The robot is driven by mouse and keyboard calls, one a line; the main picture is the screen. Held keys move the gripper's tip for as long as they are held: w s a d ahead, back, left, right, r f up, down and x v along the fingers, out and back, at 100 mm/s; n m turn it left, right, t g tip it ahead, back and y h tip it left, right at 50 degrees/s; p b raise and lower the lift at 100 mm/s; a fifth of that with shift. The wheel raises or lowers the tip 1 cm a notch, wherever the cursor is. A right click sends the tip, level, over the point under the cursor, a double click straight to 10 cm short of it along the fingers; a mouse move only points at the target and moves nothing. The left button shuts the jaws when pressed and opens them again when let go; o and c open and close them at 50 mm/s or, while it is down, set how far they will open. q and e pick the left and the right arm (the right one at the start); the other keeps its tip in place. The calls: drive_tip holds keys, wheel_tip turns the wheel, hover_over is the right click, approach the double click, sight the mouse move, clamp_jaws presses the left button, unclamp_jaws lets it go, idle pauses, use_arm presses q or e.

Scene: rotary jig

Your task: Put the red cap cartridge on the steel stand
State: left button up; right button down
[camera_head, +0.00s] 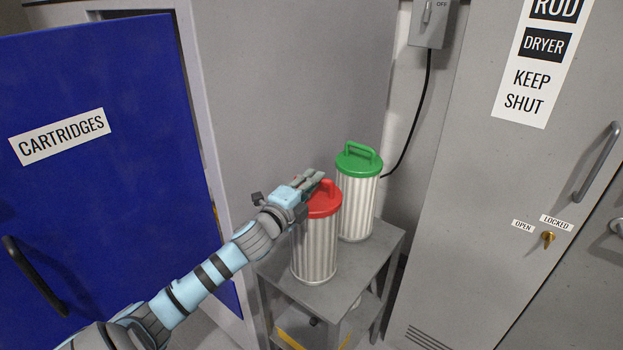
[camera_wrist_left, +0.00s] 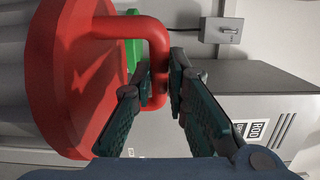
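The red cap cartridge (camera_head: 315,250) is a pleated white cylinder with a red cap and a red loop handle. In the head view it stands upright on the steel stand (camera_head: 338,290), near its front left; whether its base bears fully on the top is hard to tell. My left gripper (camera_head: 319,179) is at the cap's handle. In the left wrist view the fingers (camera_wrist_left: 161,85) are closed on both sides of the handle bar (camera_wrist_left: 158,45), beside the red cap (camera_wrist_left: 75,75). My right gripper is not in view.
A green cap cartridge (camera_head: 357,195) stands close behind on the same stand. An open blue door (camera_head: 100,200) marked CARTRIDGES is at left. A grey rod dryer cabinet (camera_head: 480,180) with a handle and key is at right. A switch box (camera_head: 430,25) hangs behind.

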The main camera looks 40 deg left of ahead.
use_arm(q)
drive_tip(key=shift+o, duration=1.4)
drive_tip(key=shift+s+r, duration=0.1)
drive_tip(key=shift+s, duration=0.35)
drive_tip(key=s, duration=0.1)
drive_tip(key=s+b, duration=0.1)
drive_tip(key=s, duration=0.1)
drive_tip(key=s+d, duration=0.1)
drive_tip(key=shift+s+f, duration=0.25)
drive_tip(key=shift+s, duration=0.15)
drive_tip(key=s+p, duration=0.2)
drive_tip(key=s, duration=0.4)
drive_tip(key=shift+s+d+r, duration=0.15)
drive_tip(key=shift+d+r, duration=0.05)
drive_tip(key=shift+d, duration=0.25)
